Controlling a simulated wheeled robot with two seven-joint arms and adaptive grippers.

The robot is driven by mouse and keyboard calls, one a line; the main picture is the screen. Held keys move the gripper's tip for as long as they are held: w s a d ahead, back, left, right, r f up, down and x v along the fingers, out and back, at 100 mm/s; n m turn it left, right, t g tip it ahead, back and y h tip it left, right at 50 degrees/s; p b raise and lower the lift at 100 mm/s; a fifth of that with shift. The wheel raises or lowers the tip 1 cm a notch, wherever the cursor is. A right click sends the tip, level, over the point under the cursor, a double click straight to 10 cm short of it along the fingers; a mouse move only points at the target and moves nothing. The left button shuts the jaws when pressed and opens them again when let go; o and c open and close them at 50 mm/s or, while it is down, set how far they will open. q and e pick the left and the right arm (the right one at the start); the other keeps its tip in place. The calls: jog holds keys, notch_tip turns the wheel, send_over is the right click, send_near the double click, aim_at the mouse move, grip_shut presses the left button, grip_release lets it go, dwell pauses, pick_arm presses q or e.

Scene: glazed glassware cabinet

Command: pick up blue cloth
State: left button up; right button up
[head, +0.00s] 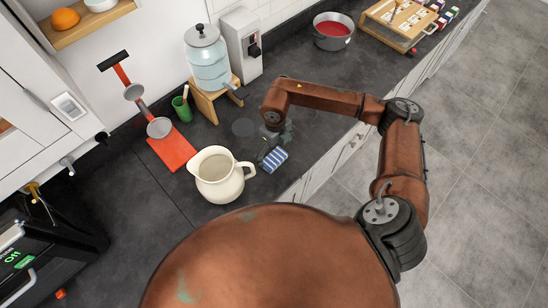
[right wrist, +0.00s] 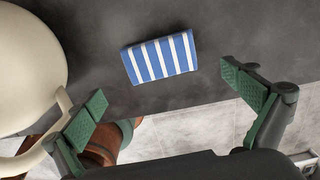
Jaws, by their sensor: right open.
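The blue cloth (head: 273,159) is a small folded piece with white stripes, lying on the dark counter near its front edge, just right of the cream pitcher. In the right wrist view the cloth (right wrist: 160,58) lies beyond the fingertips, roughly centred between them and apart from both. My right gripper (head: 277,138) is above the counter just behind the cloth in the head view. Its two green-padded fingers (right wrist: 170,105) are spread wide with nothing between them. My left gripper is not in view.
The cream pitcher (head: 219,175) stands close beside the cloth; its handle (right wrist: 45,140) is near a finger in the wrist view. A glass dispenser (head: 207,62) on a wooden stand, a green cup (head: 181,109) and a red board (head: 172,148) are farther back. A pot (head: 333,33) stands farther right.

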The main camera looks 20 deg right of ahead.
aim_at(274, 158)
jog(key=f, duration=0.1)
jog(key=f+p, duration=0.1)
jog(key=f, duration=0.2)
jog(key=shift+w+a+f, duration=0.1)
jog(key=shift+w+f, duration=0.15)
jog(key=shift+w, duration=0.1)
jog(key=shift+f, duration=0.45)
jog(key=shift+c, duration=0.8)
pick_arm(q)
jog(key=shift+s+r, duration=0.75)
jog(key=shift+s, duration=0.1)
pick_arm(e)
jog(key=c, duration=1.1)
jog(key=shift+c, duration=0.2)
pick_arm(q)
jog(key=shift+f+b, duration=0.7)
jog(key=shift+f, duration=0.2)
pick_arm(e)
notch_tip(274, 158, up, 10)
